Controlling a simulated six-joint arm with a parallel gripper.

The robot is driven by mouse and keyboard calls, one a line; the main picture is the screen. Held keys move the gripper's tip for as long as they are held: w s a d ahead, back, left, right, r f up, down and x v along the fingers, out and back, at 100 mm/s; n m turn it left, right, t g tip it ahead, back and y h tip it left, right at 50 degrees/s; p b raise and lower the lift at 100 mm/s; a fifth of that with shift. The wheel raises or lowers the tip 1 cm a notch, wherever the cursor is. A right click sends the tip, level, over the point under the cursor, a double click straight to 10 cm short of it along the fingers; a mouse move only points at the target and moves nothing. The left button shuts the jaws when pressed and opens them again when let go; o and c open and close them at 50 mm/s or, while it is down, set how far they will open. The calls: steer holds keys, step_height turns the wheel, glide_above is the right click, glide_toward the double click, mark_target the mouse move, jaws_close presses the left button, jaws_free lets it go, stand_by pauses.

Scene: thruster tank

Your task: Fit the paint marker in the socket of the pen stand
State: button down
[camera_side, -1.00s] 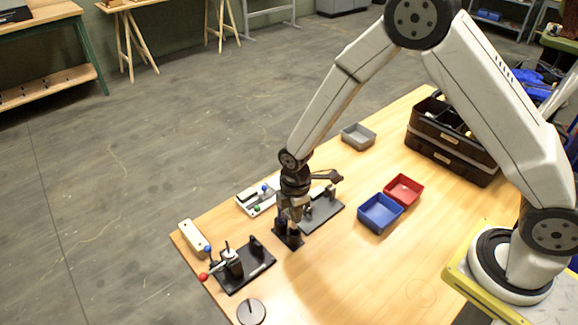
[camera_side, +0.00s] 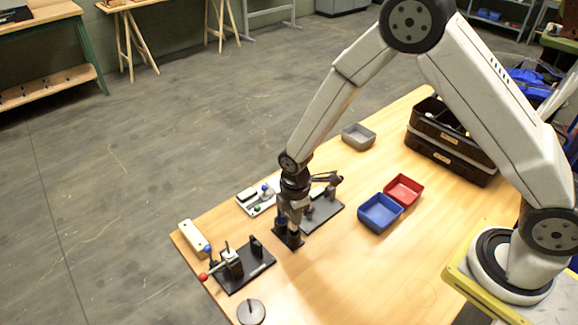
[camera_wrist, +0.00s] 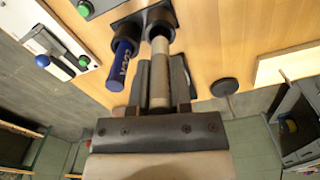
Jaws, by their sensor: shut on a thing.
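My gripper (camera_wrist: 161,82) is shut on a pale beige cylinder, the paint marker (camera_wrist: 160,62), which lies between the two dark fingers. The black pen stand (camera_wrist: 127,12) has two round sockets. The marker's far end meets the right socket (camera_wrist: 159,17) in the wrist view; I cannot tell how deep it sits. A blue pen with white lettering (camera_wrist: 121,66) stands in the left socket. In the side view, my gripper (camera_side: 292,212) is just above the pen stand (camera_side: 289,240), and the marker is mostly hidden by the fingers.
A black fixture with a red-knobbed clamp (camera_side: 243,268) stands left of the stand, and a grey plate (camera_side: 322,214) with a clamp is close on the right. Blue (camera_side: 380,213) and red (camera_side: 404,190) bins are farther right. A dark disc (camera_side: 251,312) lies in front.

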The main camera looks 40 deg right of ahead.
steer(key=shift+f, duration=1.95)
stand_by(1.6)
steer(key=shift+c, duration=2.3)
jaws_free()
steer(key=shift+r, duration=0.15)
steer(key=shift+r, duration=3.8)
steer(key=shift+r, duration=2)
